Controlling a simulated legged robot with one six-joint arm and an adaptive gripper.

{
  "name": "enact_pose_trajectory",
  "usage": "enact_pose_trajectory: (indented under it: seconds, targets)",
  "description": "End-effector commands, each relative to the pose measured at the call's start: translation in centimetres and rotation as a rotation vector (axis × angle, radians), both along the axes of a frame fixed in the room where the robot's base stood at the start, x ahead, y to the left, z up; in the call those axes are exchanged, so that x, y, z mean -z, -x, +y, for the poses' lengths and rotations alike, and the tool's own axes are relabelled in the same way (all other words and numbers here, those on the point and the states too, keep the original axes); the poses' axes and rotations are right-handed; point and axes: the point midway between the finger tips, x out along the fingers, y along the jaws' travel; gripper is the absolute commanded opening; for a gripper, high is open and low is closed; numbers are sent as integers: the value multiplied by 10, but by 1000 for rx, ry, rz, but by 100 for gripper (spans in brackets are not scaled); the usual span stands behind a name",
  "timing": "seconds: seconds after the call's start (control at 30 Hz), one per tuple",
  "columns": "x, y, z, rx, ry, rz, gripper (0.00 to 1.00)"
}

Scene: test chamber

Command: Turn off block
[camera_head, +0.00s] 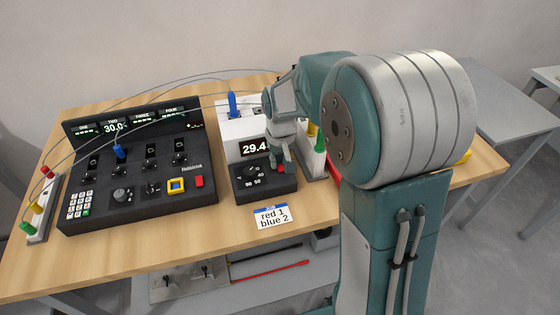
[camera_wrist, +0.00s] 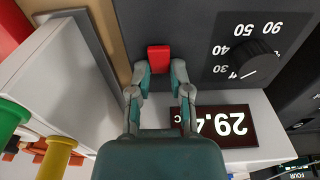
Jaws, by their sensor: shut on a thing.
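The block is a white unit (camera_head: 233,129) with a lit display (camera_head: 254,147) reading 29.4 and a dark control panel (camera_head: 248,190) in front. The panel has a black dial (camera_wrist: 240,60) marked with numbers, its pointer near 30, and a red switch (camera_wrist: 158,55). The switch also shows in the head view (camera_head: 281,169), partly covered by my fingers. My gripper (camera_wrist: 159,68) reaches down over the front of the block. Its two fingers are shut on the red switch, one on each side. The switch's exact tilt cannot be told.
A black console (camera_head: 140,170) with knobs, a keypad and a blue plug stands to the left. A white strip with coloured plugs (camera_head: 318,160) stands close on the right of the block. Cables arch behind.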

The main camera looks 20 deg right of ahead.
Motion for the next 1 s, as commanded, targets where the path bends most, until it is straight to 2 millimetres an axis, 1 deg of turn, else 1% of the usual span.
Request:
enact_pose_trajectory:
  seconds: [0.03,0.2,0.5,0.53,0.6,1.0]
  targets:
    - [2,-1,0,0,0,27,0]
    - [2,-1,0,0,-1,73,0]
    - [2,-1,0,0,-1,77,0]
    - [2,-1,0,0,-1,77,34]
    - [2,-1,0,0,-1,76,60]
    - [-1,-1,0,0,0,72,60]
